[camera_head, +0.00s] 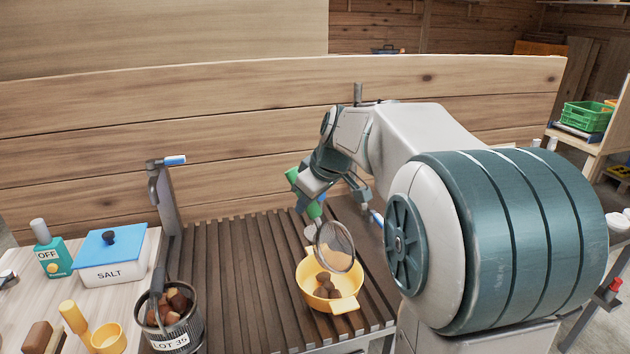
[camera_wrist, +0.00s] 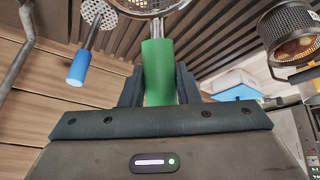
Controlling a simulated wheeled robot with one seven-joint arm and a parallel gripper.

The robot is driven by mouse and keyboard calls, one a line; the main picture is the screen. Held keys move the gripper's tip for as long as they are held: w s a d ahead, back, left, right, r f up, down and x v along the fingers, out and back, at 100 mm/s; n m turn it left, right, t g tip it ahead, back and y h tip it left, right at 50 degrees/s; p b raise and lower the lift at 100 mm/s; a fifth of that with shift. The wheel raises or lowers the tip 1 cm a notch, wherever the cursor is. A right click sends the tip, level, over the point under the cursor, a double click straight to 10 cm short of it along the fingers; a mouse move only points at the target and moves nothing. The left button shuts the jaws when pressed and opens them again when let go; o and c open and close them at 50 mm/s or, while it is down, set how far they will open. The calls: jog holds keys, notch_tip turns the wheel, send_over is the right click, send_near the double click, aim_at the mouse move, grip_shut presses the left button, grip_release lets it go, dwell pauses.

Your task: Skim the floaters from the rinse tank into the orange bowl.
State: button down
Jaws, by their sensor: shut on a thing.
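My gripper (camera_head: 306,190) is shut on the green handle of a skimmer (camera_head: 314,210), whose round mesh head (camera_head: 335,247) hangs tilted above the orange bowl (camera_head: 345,305). The bowl looks yellow-orange, has side handles and stands on the slatted surface. Several brown chestnuts (camera_head: 325,284) lie in it. The mesh partly covers the bowl's back rim, and I see no chestnut clearly held in the mesh. In the wrist view the green handle (camera_wrist: 158,72) is between my fingers (camera_wrist: 160,88), with the mesh cut off at the top edge. I cannot make out the rinse tank.
A dark basket (camera_head: 188,332) marked LOT 35 holds chestnuts at the front left. A SALT box (camera_head: 112,268), a teal bottle (camera_head: 50,254) and a yellow scoop (camera_head: 108,339) stand left. A blue-handled perforated tool (camera_wrist: 78,68) is beside my gripper. The slats (camera_head: 235,280) left of the bowl are clear.

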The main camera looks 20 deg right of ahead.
jog(key=w+a+f+g+h+p, duration=0.4)
jog(key=f+g+h+p, duration=0.3)
jog(key=p, duration=0.9)
jog(key=shift+w+a+f+n, duration=0.4)
jog(key=shift+w+f, duration=0.05)
jog(key=shift+f, duration=0.05)
